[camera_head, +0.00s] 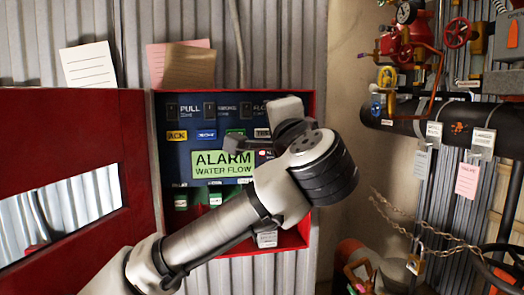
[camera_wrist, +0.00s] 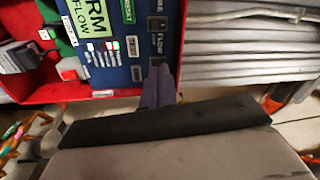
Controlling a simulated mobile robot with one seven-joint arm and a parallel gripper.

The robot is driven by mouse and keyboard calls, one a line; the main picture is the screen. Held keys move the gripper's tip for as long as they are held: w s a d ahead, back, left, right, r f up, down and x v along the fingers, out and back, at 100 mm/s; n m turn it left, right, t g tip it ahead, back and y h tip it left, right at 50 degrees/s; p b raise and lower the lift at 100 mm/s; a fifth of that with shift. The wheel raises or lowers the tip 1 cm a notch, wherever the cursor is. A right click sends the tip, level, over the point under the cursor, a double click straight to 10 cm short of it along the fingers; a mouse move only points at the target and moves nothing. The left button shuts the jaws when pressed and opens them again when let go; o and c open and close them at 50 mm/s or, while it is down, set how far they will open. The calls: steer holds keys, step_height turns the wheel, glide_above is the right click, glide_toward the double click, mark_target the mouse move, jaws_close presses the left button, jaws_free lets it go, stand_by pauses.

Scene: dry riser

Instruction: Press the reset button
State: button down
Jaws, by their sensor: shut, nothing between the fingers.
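The alarm panel (camera_head: 308,215) is an open red box with a blue face. In the wrist view a green button labelled RESET (camera_wrist: 131,45) is in plain sight. Whether the tips touch the face I cannot tell. My wrist hides part of the panel's right side in the head view.
The red panel door (camera_head: 75,240) stands open at the left. A green ALARM WATER FLOW display (camera_head: 223,163) sits mid-panel. A yellow ACK button (camera_head: 176,135) is at the left of the row. Pipes, a red valve wheel (camera_head: 457,33) and a chain (camera_head: 425,238) are at the right.

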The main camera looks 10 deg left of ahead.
steer(key=w+a+f+g+y+p, duration=0.2)
steer(key=w+a+f+g+y, duration=0.1)
steer(key=w+a, duration=0.6)
steer(key=shift+f+g+y+p, duration=0.3)
steer(key=shift+f+p, duration=0.1)
steer(key=shift+f, duration=0.05)
steer(key=shift+w+a, duration=0.15)
steer(key=shift+w, duration=0.2)
stand_by(0.5)
steer(key=s+d+b, duration=0.2)
steer(key=s, duration=0.3)
steer(key=shift+s+d, duration=0.15)
steer(key=shift+s, duration=0.15)
stand_by(0.3)
